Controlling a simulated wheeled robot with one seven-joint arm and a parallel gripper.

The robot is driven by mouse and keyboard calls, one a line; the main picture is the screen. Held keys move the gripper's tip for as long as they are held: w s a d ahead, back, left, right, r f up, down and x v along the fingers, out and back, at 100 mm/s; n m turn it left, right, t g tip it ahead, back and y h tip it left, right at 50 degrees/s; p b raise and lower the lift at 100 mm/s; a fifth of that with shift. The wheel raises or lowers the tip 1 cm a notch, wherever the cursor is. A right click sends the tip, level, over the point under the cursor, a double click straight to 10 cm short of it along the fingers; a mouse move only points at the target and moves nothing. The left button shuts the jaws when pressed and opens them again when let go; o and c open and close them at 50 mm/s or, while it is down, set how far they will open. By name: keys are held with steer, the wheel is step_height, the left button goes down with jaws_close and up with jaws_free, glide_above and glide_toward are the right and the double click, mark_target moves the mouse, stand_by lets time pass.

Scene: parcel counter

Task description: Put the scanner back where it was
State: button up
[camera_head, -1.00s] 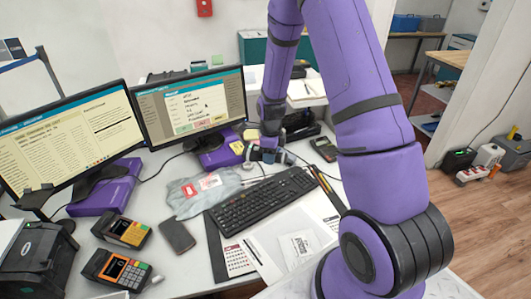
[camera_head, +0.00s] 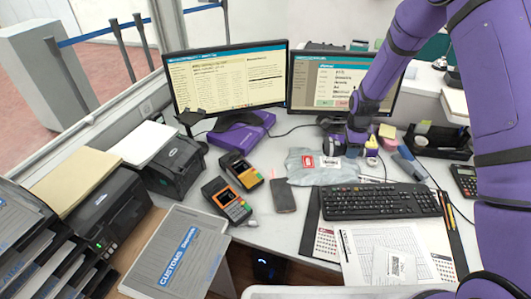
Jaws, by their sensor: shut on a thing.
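My gripper (camera_head: 344,148) is at the back of the desk, low over the far right end of a grey plastic bag (camera_head: 310,172) and in front of the right monitor (camera_head: 336,85). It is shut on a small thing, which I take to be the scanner. The fingers and wrist hide most of it, so its shape and tilt are unclear. I cannot tell whether it touches the desk.
A keyboard (camera_head: 380,200) lies in front of the gripper. A yellow note block (camera_head: 387,131) and a black tray (camera_head: 440,142) are to its right. Two orange-and-black handheld devices, including one nearer device (camera_head: 227,201), and a phone (camera_head: 283,196) lie to the left.

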steer(key=w+a+f+n, duration=0.15)
steer(key=a+n, duration=0.25)
steer(key=a, duration=0.4)
steer(key=w+a+f+n, duration=0.1)
steer(key=a+f+n, duration=0.15)
steer(key=a, duration=0.65)
steer(key=w+a+f+n, duration=0.1)
steer(key=a+f+n, duration=0.1)
steer(key=a+n, duration=0.45)
steer(key=shift+w+a+f+m, duration=0.35)
steer(key=shift+w+a+f, duration=0.55)
steer(key=shift+w, duration=1.6)
steer(key=shift+w+a+f+m, duration=0.3)
steer(key=shift+w+a+f, duration=0.55)
steer(key=shift+w, duration=1.6)
steer(key=shift+w+a+f+m, duration=0.45)
steer(key=shift+w+a, duration=0.75)
steer(key=shift+w, duration=1.3)
steer(key=shift+f, duration=0.65)
steer(key=o, duration=1)
step_height(320, 180, up, 13)
steer(key=shift+r, duration=0.1)
